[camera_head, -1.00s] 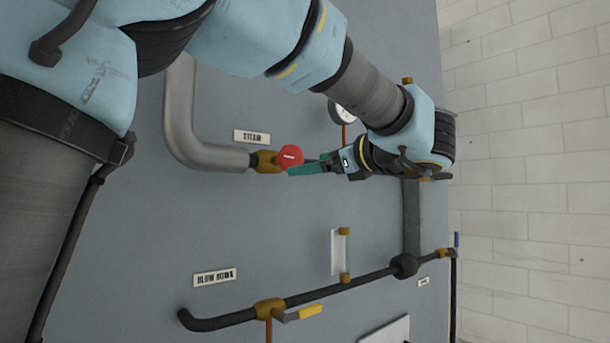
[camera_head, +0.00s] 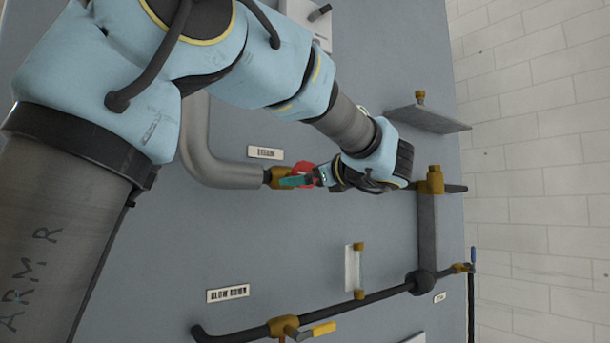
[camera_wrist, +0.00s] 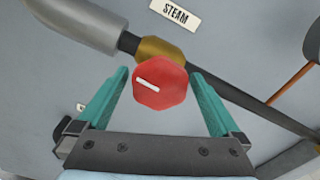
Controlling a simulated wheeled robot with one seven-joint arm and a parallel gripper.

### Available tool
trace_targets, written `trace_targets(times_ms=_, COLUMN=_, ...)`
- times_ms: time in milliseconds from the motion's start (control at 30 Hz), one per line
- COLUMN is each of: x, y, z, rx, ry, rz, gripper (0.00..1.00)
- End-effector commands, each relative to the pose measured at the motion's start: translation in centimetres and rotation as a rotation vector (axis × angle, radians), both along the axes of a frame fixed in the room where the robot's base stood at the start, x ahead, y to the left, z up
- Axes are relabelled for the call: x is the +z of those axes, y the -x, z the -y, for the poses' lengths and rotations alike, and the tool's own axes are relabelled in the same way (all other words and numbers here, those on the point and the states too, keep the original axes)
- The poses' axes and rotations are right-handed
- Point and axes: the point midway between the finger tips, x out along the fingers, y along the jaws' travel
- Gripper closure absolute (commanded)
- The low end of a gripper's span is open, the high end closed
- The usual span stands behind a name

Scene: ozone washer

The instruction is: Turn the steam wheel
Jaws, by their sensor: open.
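The steam wheel is a red, many-sided knob (camera_wrist: 160,83) with a white bar mark, on a brass valve body (camera_wrist: 158,48) in the pipe. In the wrist view it sits between the two teal fingers of my gripper (camera_wrist: 160,88), which are spread wide with a gap on each side. The head view shows the red wheel (camera_head: 303,168) partly hidden behind my gripper (camera_head: 297,180). A white STEAM label (camera_wrist: 175,14) is beside the valve; it also shows in the head view (camera_head: 265,152).
A thick grey pipe (camera_head: 205,160) runs into the valve. Below are a BLOW DOWN label (camera_head: 228,293), a dark pipe (camera_head: 375,298) and a yellow lever (camera_head: 322,328). A grey shelf-like plate (camera_head: 430,119) juts out at upper right.

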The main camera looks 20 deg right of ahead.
Motion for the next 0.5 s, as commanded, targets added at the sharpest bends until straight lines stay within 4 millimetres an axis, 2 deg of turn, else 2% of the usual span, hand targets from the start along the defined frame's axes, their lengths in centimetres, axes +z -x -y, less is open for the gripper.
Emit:
trace_targets(times_ms=200, x=0.00, y=-0.04, z=-0.01, rx=0.000, ry=0.000, rz=0.000, gripper=0.00)
trace_targets(times_ms=500, x=0.01, y=-0.02, z=-0.02, rx=0.000, ry=0.001, rz=0.000, gripper=0.33)
